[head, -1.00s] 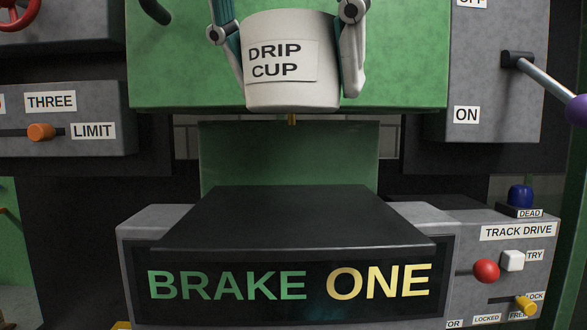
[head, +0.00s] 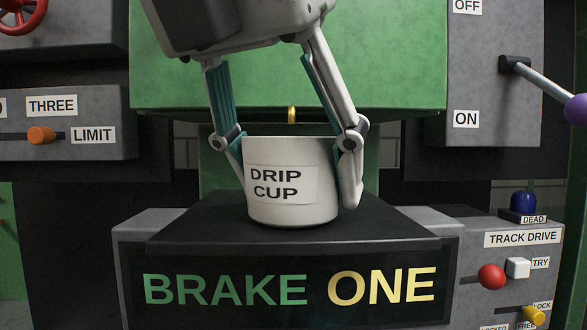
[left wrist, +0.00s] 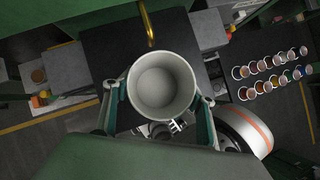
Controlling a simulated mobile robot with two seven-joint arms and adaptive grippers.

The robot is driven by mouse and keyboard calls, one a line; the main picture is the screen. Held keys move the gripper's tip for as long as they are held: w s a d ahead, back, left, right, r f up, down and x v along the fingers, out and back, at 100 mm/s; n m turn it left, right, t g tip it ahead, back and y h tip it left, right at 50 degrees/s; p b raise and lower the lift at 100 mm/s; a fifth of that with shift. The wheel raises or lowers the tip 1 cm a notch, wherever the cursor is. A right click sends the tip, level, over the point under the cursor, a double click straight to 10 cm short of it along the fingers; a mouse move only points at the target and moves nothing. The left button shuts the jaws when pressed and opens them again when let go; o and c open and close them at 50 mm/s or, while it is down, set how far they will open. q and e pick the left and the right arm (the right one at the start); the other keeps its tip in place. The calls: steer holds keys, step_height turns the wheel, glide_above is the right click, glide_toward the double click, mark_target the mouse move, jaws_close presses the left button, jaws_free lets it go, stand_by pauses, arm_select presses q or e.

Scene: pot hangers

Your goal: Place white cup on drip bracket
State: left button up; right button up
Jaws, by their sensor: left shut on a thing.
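The white cup (head: 290,210), labelled DRIP CUP, is upright at the middle of the head view. My left gripper (head: 296,190) is shut on it from above, one finger on each side. The cup is at or just above the flat black top of the bracket (head: 200,225), over the words BRAKE ONE; I cannot tell whether its base touches. In the left wrist view the cup (left wrist: 162,85) is open at the top and looks empty inside. A brass spout (head: 292,114) hangs behind and above the cup. My right gripper is not in view.
A green housing (head: 400,70) hangs above and behind the bracket. At right are a lever with a purple knob (head: 578,108) and a track drive panel with a red knob (head: 491,277). At left is an orange-knobbed slider (head: 40,135). Bare black surface surrounds the cup.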

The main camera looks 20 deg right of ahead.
arm_select(q)
steer(key=o, duration=0.7)
steer(key=shift+f, duration=0.15)
steer(key=o, duration=0.4)
steer(key=shift+r, duration=0.35)
steer(key=p+v, duration=0.1)
steer(key=v, duration=1)
steer(key=shift+s+a+r+p, duration=0.15)
steer(key=shift+a+r+p, duration=0.1)
steer(key=shift+p, duration=0.1)
